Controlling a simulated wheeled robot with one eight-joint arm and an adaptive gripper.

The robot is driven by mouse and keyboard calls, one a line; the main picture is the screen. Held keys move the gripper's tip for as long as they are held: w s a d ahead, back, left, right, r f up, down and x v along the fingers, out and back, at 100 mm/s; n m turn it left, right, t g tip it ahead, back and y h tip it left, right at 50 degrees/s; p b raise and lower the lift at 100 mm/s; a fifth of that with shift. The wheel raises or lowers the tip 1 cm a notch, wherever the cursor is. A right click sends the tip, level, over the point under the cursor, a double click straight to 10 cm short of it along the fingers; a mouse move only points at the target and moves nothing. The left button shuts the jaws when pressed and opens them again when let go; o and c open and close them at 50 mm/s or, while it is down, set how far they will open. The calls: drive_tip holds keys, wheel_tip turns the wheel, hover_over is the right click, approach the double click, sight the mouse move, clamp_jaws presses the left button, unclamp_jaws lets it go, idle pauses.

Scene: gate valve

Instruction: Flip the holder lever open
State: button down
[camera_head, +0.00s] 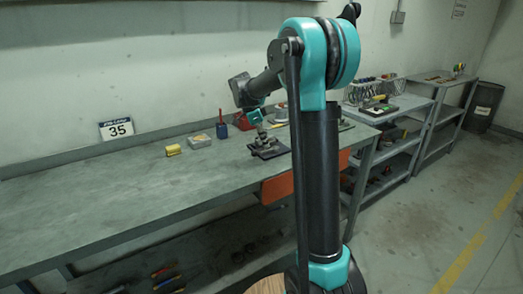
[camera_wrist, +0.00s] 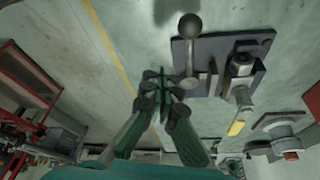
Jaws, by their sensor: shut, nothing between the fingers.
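The holder (camera_head: 268,154) is a dark metal fixture lying on the workbench. In the wrist view its flat plate (camera_wrist: 214,50) shows at the upper right, with a metal block on it. The holder lever (camera_wrist: 189,55) is a grey rod ending in a round ball knob (camera_wrist: 190,26). My gripper (camera_wrist: 163,84) is shut and empty. Its fingertips are just left of the lever's lower end in the wrist view; I cannot tell whether they touch it. In the head view my gripper (camera_head: 260,134) is low over the holder, and the lever is too small to make out.
On the workbench (camera_head: 100,195), a yellow item (camera_head: 173,150), a light block (camera_head: 199,142) and a blue-handled tool (camera_head: 222,130) stand left of the holder. A red item (camera_head: 243,121) is behind. The bench's left part is clear.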

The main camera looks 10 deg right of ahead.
drive_tip(key=w+v, duration=0.1)
drive_tip(key=v, duration=0.6)
drive_tip(key=shift+w+d, duration=0.2)
drive_tip(key=shift+d, duration=0.05)
